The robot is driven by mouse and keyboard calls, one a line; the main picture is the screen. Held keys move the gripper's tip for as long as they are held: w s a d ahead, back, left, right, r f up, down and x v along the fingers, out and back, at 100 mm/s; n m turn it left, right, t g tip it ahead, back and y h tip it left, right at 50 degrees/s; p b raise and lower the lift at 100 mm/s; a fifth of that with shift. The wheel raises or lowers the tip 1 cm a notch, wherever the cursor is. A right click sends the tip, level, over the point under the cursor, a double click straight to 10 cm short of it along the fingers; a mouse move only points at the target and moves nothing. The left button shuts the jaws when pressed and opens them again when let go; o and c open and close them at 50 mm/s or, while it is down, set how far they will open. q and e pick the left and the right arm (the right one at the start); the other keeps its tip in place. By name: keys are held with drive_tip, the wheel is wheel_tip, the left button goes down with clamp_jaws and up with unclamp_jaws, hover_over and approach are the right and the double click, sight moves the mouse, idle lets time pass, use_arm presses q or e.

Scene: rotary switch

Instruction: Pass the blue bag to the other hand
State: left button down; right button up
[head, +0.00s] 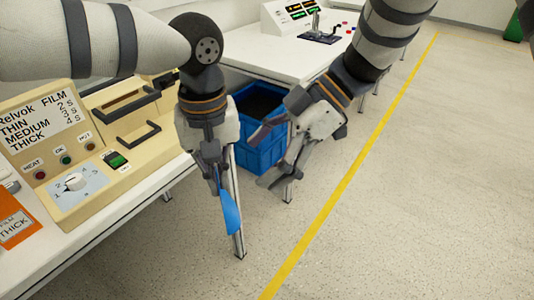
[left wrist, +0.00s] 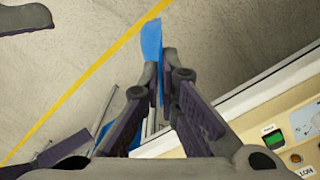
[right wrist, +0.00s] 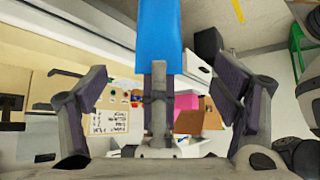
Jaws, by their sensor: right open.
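The blue bag (head: 231,212) hangs from my left gripper (head: 217,175) in the head view, over the floor in front of the white benches. The left fingers are shut on it; in the left wrist view the bag (left wrist: 152,42) sticks out between the fingertips. My right gripper (head: 268,162) is open and empty, just right of the left one, with its fingers pointing down and left. In the right wrist view the bag (right wrist: 160,35) is large, at the top centre beyond the fingers. I cannot tell whether it touches them.
A beige panel machine (head: 75,180) with a knob and lamps stands on the left bench, an orange box (head: 17,230) beside it. A blue crate (head: 255,158) stands behind the grippers. A second bench (head: 262,57) is farther back. Floor right of the yellow line (head: 345,180) is clear.

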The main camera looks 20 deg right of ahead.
sight(230, 210)
drive_tip(key=x, duration=1.1)
drive_tip(key=shift+a+f, duration=0.15)
drive_tip(key=c, duration=1.2)
use_arm(q)
drive_tip(key=c, duration=1.7)
unclamp_jaws()
use_arm(e)
drive_tip(key=shift+c, duration=0.3)
